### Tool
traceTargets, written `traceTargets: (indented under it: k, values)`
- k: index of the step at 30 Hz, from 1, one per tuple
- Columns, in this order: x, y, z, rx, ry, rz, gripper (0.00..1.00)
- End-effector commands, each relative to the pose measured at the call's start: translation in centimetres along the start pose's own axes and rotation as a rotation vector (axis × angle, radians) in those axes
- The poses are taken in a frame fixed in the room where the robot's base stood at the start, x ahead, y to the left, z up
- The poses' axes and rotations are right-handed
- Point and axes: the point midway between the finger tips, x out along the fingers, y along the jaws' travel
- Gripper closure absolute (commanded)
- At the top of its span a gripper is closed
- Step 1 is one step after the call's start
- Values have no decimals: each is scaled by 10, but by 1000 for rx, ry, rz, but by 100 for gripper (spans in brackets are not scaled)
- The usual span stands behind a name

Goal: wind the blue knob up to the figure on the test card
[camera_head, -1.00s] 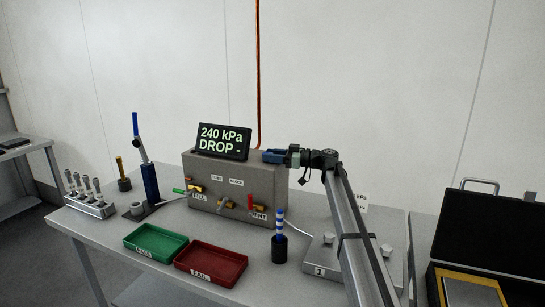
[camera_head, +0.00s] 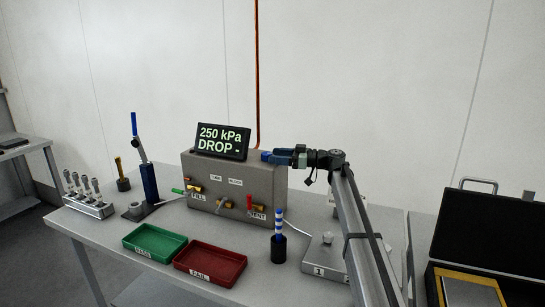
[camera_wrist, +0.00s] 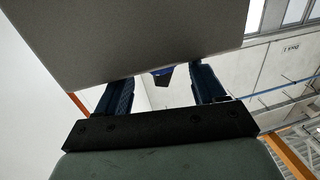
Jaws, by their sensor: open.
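The blue knob (camera_head: 265,156) shows as a small bright blue patch at the top right of the grey test block (camera_head: 235,181). In the wrist view the knob (camera_wrist: 162,75) is partly hidden by the grey block and lies between my finger pads. My gripper (camera_head: 281,157) is open, with its fingers around the knob on either side; I cannot see contact. It also shows in the wrist view (camera_wrist: 163,82). The display (camera_head: 222,141) on the block reads 250 kPa, DROP -. A pale card (camera_head: 332,199) stands behind my arm; its figure is hidden.
Green (camera_head: 154,258) and red (camera_head: 211,279) trays lie in front of the block. A blue-and-white striped plug (camera_head: 279,248) stands to their right. The block's front carries fill and vent valves. An open black case (camera_head: 490,235) stands at the right.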

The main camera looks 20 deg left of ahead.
Motion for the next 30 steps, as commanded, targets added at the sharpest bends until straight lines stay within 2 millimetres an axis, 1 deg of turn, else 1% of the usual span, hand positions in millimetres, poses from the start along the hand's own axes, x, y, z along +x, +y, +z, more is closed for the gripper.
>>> traceTargets:
  k: [1,3,9,12,15,18,21,30]
  values:
    - [-11,0,0,0,0,2,31]
    - [-25,0,0,0,0,3,31]
    - [-64,0,0,0,1,1,31]
    - [-81,0,0,0,1,2,31]
    - [-94,0,0,0,1,0,31]
    - [-104,0,0,0,1,1,31]
    - [-109,0,0,0,0,0,31]
    - [-112,0,0,0,0,-1,31]
